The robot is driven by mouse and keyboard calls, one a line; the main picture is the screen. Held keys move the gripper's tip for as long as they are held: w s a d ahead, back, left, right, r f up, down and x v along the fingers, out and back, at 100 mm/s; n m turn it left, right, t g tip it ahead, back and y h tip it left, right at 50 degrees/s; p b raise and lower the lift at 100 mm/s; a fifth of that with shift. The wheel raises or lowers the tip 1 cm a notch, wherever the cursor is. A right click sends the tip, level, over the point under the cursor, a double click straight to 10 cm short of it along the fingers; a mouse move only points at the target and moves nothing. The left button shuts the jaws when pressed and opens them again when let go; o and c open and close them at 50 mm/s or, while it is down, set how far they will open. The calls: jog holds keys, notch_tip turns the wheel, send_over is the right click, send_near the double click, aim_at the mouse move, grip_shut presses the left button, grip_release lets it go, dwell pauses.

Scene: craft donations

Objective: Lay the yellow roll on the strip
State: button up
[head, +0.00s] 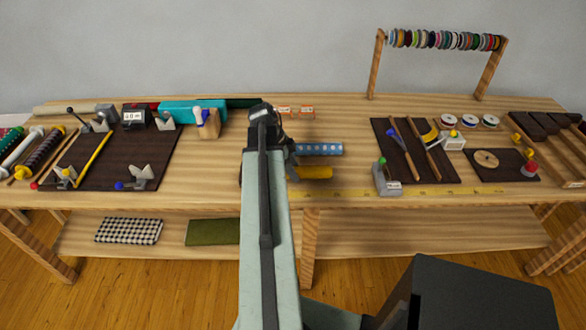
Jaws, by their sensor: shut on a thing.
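The yellow roll (316,172) shows just right of my arm, lying across the view, with its left end hidden at my gripper. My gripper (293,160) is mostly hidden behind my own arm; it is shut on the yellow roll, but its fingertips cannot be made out. A thin yellow strip with markings (440,191) runs along the front of the table. The roll appears a little behind the strip's left part; whether they touch cannot be told.
A blue dotted roll (319,149) lies just behind the yellow one. A grey device with a green knob (387,180) stands at the strip. Dark mats with tools (122,165) lie left, others right. Bare wood (345,125) shows behind the rolls.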

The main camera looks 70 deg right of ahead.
dwell(0.4)
jog(key=o, duration=1.6)
jog(key=shift+c, duration=0.2)
jog(key=p+v, duration=0.7)
jog(key=shift+s+d+r, duration=0.1)
jog(key=shift+r, duration=0.05)
jog(key=shift+w+r+p, duration=0.25)
jog(key=shift+r+p, duration=0.05)
jog(key=shift+f, duration=0.1)
jog(key=shift+w, duration=0.1)
